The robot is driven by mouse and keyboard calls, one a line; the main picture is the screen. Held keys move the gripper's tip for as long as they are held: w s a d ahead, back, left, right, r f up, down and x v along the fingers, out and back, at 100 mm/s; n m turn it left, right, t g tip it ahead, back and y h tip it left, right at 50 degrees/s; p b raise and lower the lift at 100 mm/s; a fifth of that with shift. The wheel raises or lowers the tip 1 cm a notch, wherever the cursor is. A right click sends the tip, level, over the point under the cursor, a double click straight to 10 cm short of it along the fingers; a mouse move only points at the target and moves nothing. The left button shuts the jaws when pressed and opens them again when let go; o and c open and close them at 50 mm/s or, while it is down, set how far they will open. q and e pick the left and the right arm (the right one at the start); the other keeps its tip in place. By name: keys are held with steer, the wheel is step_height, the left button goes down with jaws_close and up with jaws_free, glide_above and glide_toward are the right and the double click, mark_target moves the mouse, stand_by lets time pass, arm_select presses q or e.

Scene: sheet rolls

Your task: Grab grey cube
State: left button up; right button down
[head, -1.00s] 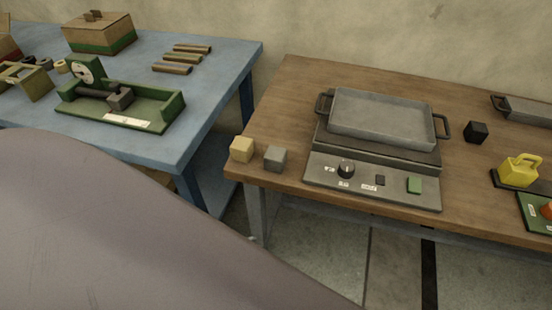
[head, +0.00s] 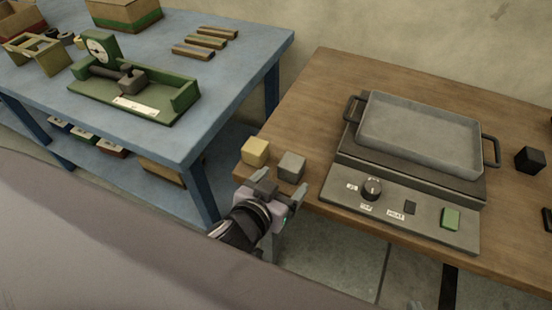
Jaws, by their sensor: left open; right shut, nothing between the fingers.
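The grey cube (head: 291,167) sits on the left front corner of the brown wooden table, just right of a beige cube (head: 255,151). My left gripper (head: 281,187) is open at the table's front left edge, just in front of the grey cube. Its two fingers point toward the cube, with nothing seen between them. The gripper covers a little of the cube's lower front. Whether a finger touches it cannot be told.
A hot plate (head: 334,188) with a grey tray (head: 366,135) stands close right of the grey cube. A black cube (head: 530,160) lies further right. A blue table (head: 225,75) with a green device (head: 120,98) stands left, across a gap.

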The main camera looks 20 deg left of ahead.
mark_target(287, 171)
arm_select(q)
steer(key=shift+w+a+r, duration=0.1)
steer(key=shift+w+r, duration=0.1)
steer(key=shift+w, duration=0.25)
steer(key=shift+a+x, duration=0.15)
steer(key=shift+x, duration=1.45)
steer(key=shift+a+x, duration=0.1)
steer(key=shift+x, duration=1.55)
steer(key=shift+r, duration=0.1)
steer(key=c, duration=1.1)
